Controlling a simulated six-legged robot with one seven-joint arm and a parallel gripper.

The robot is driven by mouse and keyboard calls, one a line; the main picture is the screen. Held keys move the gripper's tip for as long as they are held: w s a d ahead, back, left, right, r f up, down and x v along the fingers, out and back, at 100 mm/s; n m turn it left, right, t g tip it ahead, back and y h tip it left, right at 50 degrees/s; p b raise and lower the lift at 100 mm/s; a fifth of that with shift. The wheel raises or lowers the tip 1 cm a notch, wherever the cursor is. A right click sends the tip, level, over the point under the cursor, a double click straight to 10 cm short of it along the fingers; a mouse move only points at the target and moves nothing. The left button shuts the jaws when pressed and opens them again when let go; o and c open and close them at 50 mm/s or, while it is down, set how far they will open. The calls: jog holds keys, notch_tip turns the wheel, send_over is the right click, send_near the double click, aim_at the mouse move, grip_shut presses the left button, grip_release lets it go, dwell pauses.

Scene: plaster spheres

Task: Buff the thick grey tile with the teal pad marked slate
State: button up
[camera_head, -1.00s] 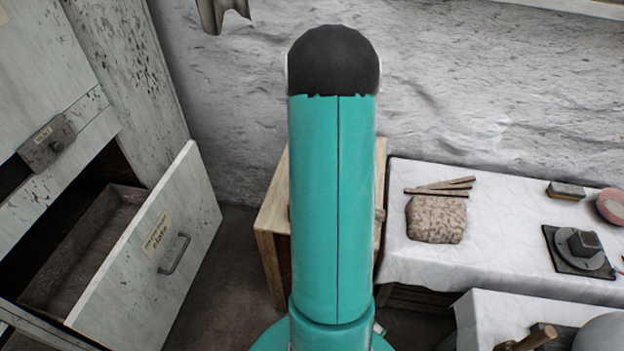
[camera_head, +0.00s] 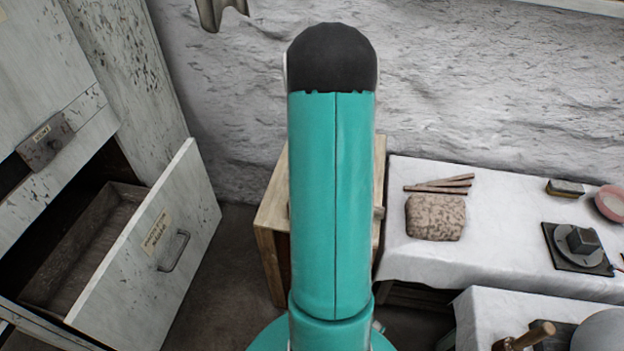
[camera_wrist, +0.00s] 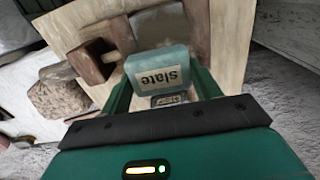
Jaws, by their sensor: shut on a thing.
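In the wrist view, my gripper (camera_wrist: 162,80) is shut on a teal pad (camera_wrist: 152,60). The pad has a pale label reading "slate", upside down in this view. The pad is over a pale wooden top (camera_wrist: 232,50). Beyond the pad, a flat grey-brown patch (camera_wrist: 187,28) lies on that top, partly hidden by the pad; it may be the thick grey tile, but I cannot tell its thickness. I cannot tell whether the pad touches it. In the head view, my arm hides the gripper and pad.
A wooden mallet-like thing (camera_wrist: 95,58) is left of the pad. In the head view, a wooden stand (camera_head: 272,225) is behind my arm. An open drawer (camera_head: 150,245) juts out at left. A cloth-covered table (camera_head: 500,235) at right holds a speckled block (camera_head: 435,217) and sticks (camera_head: 445,185).

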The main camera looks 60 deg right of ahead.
jog(key=shift+s+d+f, duration=0.1)
jog(key=shift+s+d, duration=0.1)
jog(key=shift+s, duration=0.3)
jog(key=shift+w+a, duration=0.3)
jog(key=shift+w, duration=0.4)
jog(key=shift+w+a, duration=0.25)
jog(key=shift+w, duration=0.4)
jog(key=shift+w+a, duration=0.3)
jog(key=shift+w, duration=0.4)
jog(key=shift+s+d, duration=0.25)
jog(key=shift+s, duration=0.3)
jog(key=shift+s+d, duration=0.2)
jog(key=shift+s, duration=0.3)
jog(key=shift+s+d, duration=0.2)
jog(key=shift+s, duration=0.3)
jog(key=shift+s+d, duration=0.2)
jog(key=shift+s, duration=0.3)
jog(key=shift+w+a, duration=0.2)
jog(key=shift+w, duration=0.35)
jog(key=shift+w+a, duration=0.2)
jog(key=shift+w, duration=0.3)
jog(key=shift+w+a, duration=0.2)
jog(key=shift+w, duration=0.3)
jog(key=shift+w+a, duration=0.2)
jog(key=shift+w, duration=0.25)
